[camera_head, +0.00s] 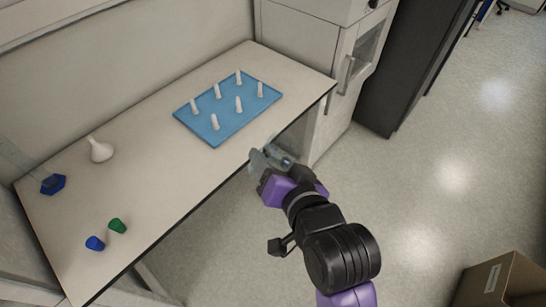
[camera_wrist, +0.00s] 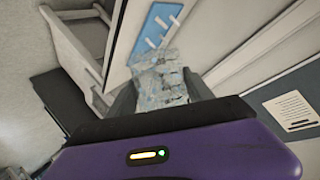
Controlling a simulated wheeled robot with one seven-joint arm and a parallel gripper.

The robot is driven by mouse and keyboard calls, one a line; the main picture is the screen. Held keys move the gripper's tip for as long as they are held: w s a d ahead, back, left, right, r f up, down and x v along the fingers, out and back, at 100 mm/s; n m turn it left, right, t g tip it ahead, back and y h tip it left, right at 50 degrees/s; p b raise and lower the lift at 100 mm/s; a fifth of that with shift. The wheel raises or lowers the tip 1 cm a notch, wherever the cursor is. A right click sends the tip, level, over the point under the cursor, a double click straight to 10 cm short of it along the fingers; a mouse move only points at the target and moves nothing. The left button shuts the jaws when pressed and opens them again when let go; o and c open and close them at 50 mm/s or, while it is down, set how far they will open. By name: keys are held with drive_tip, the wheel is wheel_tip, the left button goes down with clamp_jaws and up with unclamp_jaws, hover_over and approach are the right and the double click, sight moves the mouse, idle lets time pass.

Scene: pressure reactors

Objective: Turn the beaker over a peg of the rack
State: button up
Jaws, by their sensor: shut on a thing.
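The rack is a flat blue board (camera_head: 228,112) with several upright white pegs, lying on the far part of the bench; no peg carries anything. It also shows at the top of the wrist view (camera_wrist: 157,30). My gripper (camera_head: 272,165) is shut on a clear glass beaker (camera_wrist: 160,82), just off the bench's front edge, nearer to me than the rack. The beaker also shows faintly between the fingers in the head view (camera_head: 279,156). Which way its mouth points I cannot tell.
The bench top (camera_head: 150,190) is mostly clear. A white flask (camera_head: 100,150), a dark blue hexagonal base (camera_head: 53,184), a green stopper (camera_head: 117,226) and a blue stopper (camera_head: 95,243) stand at its left. A cabinet (camera_head: 315,65) stands beyond the rack. A cardboard box (camera_head: 500,280) is on the floor.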

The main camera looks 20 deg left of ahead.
drive_tip(key=shift+r+m+p, duration=0.25)
drive_tip(key=shift+m+p, duration=1.35)
drive_tip(key=shift+m, duration=0.3)
drive_tip(key=m, duration=0.2)
drive_tip(key=shift+f+m, duration=0.2)
drive_tip(key=shift+m, duration=0.2)
drive_tip(key=m, duration=0.7)
